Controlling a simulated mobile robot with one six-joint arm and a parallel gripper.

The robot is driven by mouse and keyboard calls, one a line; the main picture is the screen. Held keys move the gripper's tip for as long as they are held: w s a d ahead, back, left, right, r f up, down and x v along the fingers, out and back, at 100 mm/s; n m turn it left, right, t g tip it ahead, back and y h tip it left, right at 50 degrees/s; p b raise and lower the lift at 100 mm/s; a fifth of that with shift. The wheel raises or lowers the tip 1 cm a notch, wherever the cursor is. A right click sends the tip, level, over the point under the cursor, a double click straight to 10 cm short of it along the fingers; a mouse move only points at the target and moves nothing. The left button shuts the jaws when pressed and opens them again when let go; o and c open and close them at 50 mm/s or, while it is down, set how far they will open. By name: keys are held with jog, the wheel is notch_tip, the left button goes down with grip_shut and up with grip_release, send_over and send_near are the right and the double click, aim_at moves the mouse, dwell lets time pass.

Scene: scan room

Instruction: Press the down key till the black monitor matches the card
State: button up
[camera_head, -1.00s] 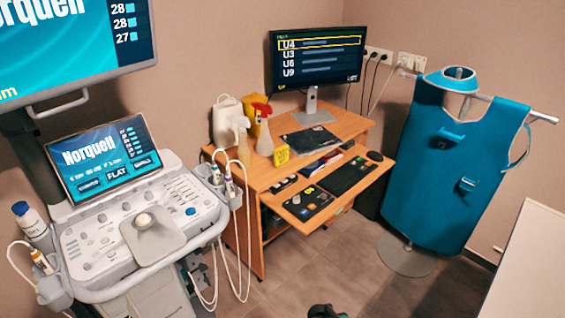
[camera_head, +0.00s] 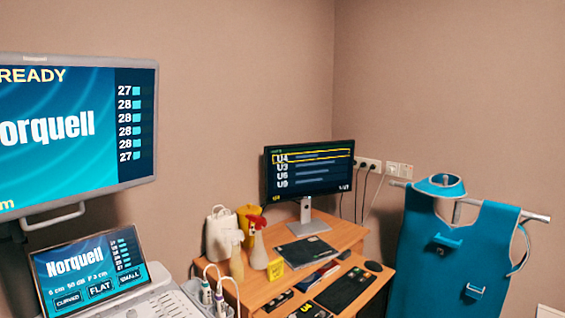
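The black monitor (camera_head: 309,170) stands on a silver stand at the back of the wooden desk. Its list reads U4, U3, U6 and U9 from the top, and a yellow frame surrounds the U4 row. A small yellow card (camera_head: 276,269) stands upright on the desk, left of centre; its marking is too small to read. A dark pad (camera_head: 308,309) with yellow lettering like "U4" is cut off at the bottom edge. I cannot make out a down key. My gripper is not in view.
The wooden desk (camera_head: 345,236) also holds spray bottles (camera_head: 258,250), a white container (camera_head: 219,235), a black keyboard (camera_head: 345,290) and a mouse (camera_head: 373,266). An ultrasound console (camera_head: 165,302) stands at left under a large screen (camera_head: 60,135). A teal apron (camera_head: 450,255) hangs at right.

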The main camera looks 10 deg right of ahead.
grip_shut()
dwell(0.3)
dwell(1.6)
